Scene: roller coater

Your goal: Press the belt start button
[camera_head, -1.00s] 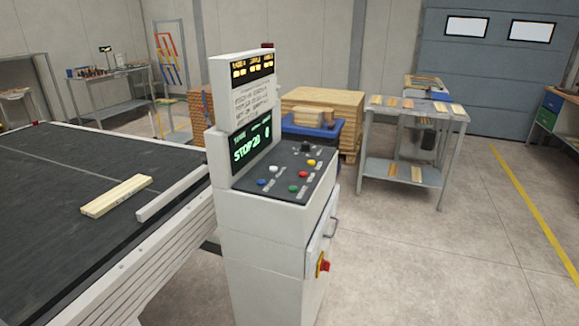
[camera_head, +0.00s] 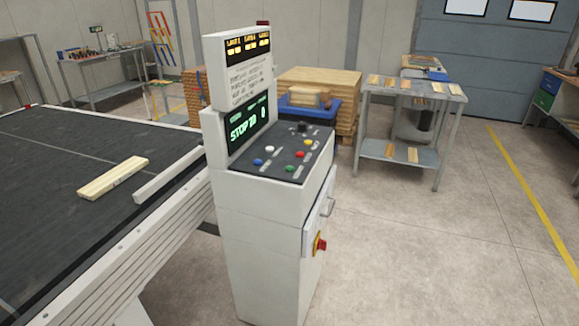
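The control cabinet (camera_head: 262,235) stands in the middle, beside the conveyor. Its sloped dark panel (camera_head: 278,171) carries several buttons: a blue one (camera_head: 258,162), a white one (camera_head: 269,149), a green one (camera_head: 289,168), a red one (camera_head: 300,155), a yellow one (camera_head: 308,142) and a black knob (camera_head: 302,127). The button labels are too small to read. The green-lettered display (camera_head: 249,127) reads STOP, with digits beside it. A pale wooden board (camera_head: 113,178) lies on the dark belt (camera_head: 50,212). Neither of my grippers is in view.
A red and yellow switch (camera_head: 319,245) and a handle (camera_head: 327,207) stick out from the cabinet's right side. A guide rail (camera_head: 168,176) runs along the belt edge. A metal table (camera_head: 408,92) with boards stands behind at right. The floor at right is clear.

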